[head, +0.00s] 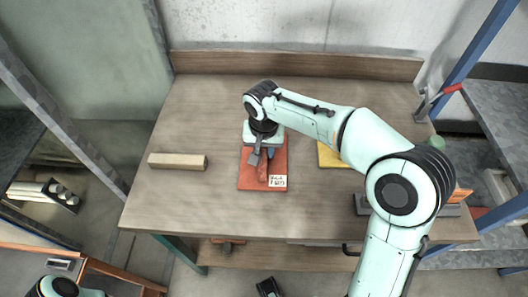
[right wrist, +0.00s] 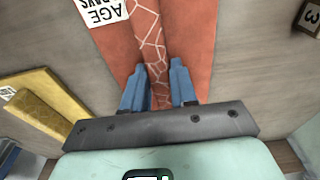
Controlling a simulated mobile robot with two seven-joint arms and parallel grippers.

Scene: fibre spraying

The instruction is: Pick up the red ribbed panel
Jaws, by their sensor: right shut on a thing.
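The red ribbed panel (head: 248,179) is at the middle of the wooden table, with a white printed label at its near right corner. In the right wrist view the panel (right wrist: 198,35) shows a raised middle rib with a pale crack-like pattern. My right gripper (head: 262,160) is over the panel, its blue fingers (right wrist: 156,68) on either side of the rib and shut on it. The panel looks flat; I cannot tell if it touches the table. The hand and arm hide its far part. My left gripper is not in view.
A pale wooden bar (head: 178,161) lies left of the panel. A yellow panel (head: 328,156) lies to the right, partly behind my right arm. A raised board (head: 290,65) closes the table's back edge. Bare tabletop (head: 205,110) lies at the back left.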

